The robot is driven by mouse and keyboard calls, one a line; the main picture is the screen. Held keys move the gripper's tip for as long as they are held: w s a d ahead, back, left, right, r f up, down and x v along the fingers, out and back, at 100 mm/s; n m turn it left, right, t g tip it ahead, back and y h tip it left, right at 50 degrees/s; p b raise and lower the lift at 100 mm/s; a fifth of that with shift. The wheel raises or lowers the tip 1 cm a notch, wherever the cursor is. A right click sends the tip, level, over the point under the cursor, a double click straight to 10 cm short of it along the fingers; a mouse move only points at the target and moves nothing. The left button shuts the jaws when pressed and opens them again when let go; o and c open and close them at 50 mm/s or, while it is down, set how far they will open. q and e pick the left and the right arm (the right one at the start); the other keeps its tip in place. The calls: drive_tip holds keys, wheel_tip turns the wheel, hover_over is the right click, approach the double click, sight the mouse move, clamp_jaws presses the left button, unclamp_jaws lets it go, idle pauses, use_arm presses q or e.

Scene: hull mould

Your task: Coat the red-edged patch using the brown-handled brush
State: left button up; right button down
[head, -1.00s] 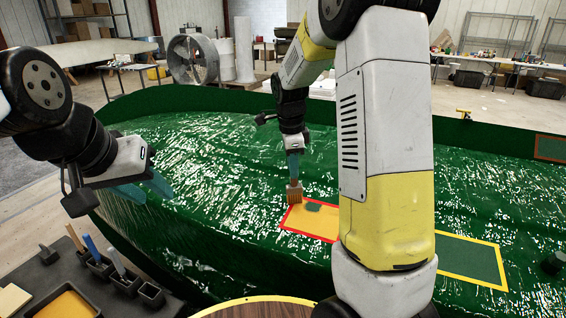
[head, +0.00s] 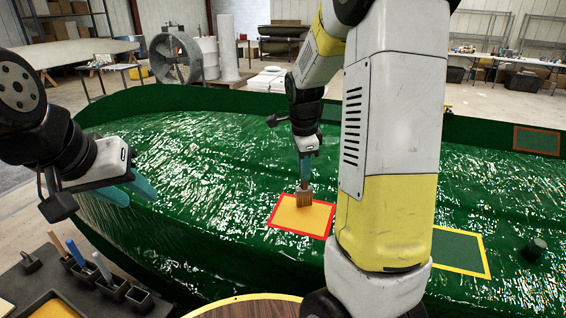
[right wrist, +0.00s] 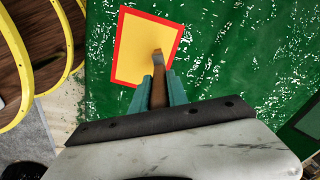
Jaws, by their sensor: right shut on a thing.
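The red-edged patch (head: 317,219) lies on the green mould and looks orange-yellow all over inside its red edge; my right arm hides its right end in the head view. It shows whole in the right wrist view (right wrist: 138,50), apart from where the brush covers it. My right gripper (head: 304,172) is shut on the brown-handled brush (right wrist: 157,92), which points down. Its bristles (head: 304,198) are at the far side of the patch; I cannot tell whether they touch. My left gripper (head: 130,192) is open and empty, over the mould's left end.
A yellow-edged patch (head: 462,252) with a green inside lies to the right, and a brown-edged patch (head: 537,140) lies far right. A dark knob (head: 537,247) stands on the mould. At lower left are an orange paint tray (head: 50,308) and holders with several handles, one holder (head: 138,297) empty.

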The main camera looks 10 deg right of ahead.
drive_tip(key=s+d, duration=0.5)
drive_tip(key=d, duration=0.2)
idle(0.7)
drive_tip(key=shift+d+f, duration=0.1)
wheel_tip(320, 180, up, 7)
drive_tip(key=shift+s+a, duration=0.3)
drive_tip(key=shift+s, duration=0.05)
idle(0.3)
idle(0.4)
